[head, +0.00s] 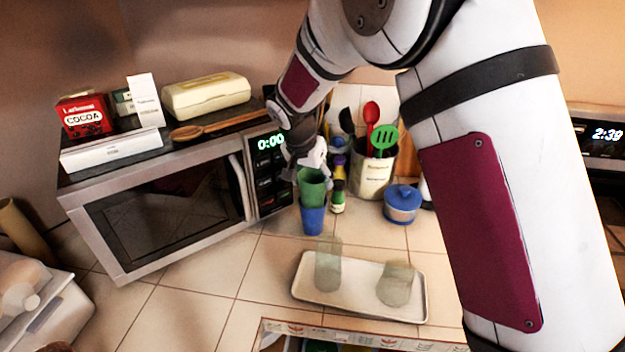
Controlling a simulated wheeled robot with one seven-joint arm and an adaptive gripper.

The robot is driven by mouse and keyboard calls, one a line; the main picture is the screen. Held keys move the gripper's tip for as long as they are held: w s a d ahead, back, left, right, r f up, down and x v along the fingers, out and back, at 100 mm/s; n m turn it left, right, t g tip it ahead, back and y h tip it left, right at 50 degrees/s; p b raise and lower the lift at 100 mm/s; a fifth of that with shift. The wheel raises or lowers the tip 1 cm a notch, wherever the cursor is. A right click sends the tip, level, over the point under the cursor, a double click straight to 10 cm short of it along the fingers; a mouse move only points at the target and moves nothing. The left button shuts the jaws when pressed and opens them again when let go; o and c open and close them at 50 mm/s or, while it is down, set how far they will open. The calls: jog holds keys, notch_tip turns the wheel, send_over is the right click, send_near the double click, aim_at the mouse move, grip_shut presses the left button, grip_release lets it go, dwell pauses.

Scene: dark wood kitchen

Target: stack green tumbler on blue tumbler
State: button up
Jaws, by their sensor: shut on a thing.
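The green tumbler (312,187) is upright in the head view, directly above the blue tumbler (313,220). Its lower end meets or overlaps the blue tumbler's rim; I cannot tell whether it rests there or is held just above. The blue tumbler stands on the tiled counter in front of the microwave's right side. My gripper (310,168) is at the top of the green tumbler and shut on it. The fingertips are small here and partly hidden by the arm and tumbler.
A microwave (165,210) stands close on the left, with boxes on top. Bottles (338,195), a utensil crock (372,175) and a blue lidded pot (402,204) stand on the right. A white tray (350,301) with two clear glasses lies in front. Tiles left of the tray are clear.

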jog(key=shift+f, duration=0.35)
jog(key=shift+f, duration=0.15)
jog(key=shift+f, duration=0.3)
jog(key=shift+f, duration=0.15)
jog(key=o, duration=1.3)
